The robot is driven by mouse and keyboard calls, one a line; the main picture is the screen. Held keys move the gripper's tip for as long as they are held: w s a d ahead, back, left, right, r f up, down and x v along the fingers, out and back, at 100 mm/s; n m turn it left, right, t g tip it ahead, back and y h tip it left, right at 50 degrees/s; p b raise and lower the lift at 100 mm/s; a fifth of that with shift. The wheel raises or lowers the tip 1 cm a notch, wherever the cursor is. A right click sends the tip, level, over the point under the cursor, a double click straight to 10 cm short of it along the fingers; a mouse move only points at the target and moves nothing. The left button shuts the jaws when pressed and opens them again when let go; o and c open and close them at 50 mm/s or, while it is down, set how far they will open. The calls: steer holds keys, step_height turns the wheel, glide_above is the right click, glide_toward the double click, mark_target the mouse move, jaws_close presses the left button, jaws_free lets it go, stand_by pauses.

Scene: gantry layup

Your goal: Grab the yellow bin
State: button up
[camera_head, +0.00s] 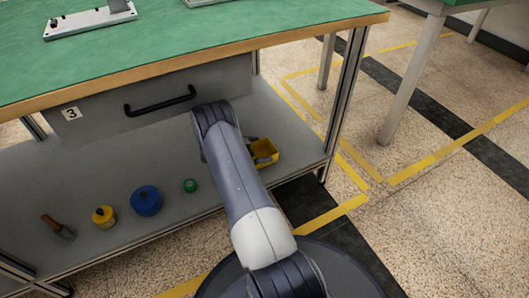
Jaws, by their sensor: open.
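The yellow bin (265,151) sits on the grey lower shelf of the workbench, toward its right end. It is small and open-topped. My arm's link passes in front of it and hides its left part.
The shelf (100,190) also holds a green item (190,185), a blue container (146,200), a yellow container (104,216) and a brown-handled brush (58,227). Above are a drawer (150,95) and green benchtop (200,40).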

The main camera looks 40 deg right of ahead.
steer(key=shift+d+f, duration=0.25)
steer(key=shift+d, duration=0.15)
steer(key=shift+c, duration=0.4)
steer(key=c, duration=0.7)
steer(key=shift+o, duration=0.2)
